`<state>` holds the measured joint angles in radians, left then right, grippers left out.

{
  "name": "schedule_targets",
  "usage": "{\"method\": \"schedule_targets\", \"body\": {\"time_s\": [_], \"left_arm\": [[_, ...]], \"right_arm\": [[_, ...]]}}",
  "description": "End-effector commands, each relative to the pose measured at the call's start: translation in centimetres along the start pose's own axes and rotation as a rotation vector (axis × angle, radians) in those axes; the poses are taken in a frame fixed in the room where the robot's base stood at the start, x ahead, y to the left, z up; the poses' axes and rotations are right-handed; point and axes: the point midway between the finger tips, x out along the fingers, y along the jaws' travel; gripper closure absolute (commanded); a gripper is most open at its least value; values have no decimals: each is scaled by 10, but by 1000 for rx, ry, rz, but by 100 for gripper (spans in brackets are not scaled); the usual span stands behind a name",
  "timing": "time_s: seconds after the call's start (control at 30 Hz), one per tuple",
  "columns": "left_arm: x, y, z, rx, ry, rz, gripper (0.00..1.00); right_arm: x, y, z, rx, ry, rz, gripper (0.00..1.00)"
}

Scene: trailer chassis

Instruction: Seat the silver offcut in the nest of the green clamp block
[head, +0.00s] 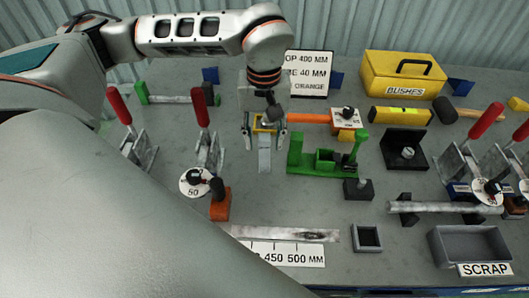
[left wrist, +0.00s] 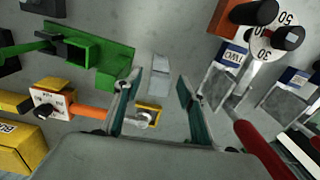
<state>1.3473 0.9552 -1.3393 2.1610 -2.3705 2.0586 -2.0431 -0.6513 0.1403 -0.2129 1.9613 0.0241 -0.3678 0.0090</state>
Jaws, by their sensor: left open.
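The silver offcut (head: 264,160), a short pale metal bar, appears to lie on the grey bench just below my left gripper (head: 265,139). In the left wrist view, the offcut (left wrist: 160,74) shows between and just beyond the tips of my open left gripper (left wrist: 157,80). The fingers stand to either side of it; contact cannot be told. The green clamp block (head: 308,166) is to the right of the offcut, with its square nest (head: 325,158) open at the top. The block (left wrist: 108,62) shows at upper left in the left wrist view. My right gripper is out of view.
A red-handled clamp (head: 203,112) stands left of the gripper. Bare bench (head: 290,205) lies in front of the offcut.

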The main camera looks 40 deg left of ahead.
Motion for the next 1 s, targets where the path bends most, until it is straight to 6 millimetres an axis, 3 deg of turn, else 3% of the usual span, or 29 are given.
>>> {"method": "schedule_targets", "body": {"time_s": [0.27,0.43,0.8,1.0], "left_arm": [[4,0,0,0,1,2,60],[4,0,0,0,1,1,99],[2,1,0,0,1,2,100],[-13,1,-1,0,5,5,100]], "right_arm": [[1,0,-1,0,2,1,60],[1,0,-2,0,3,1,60],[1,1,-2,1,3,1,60],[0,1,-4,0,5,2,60]]}}
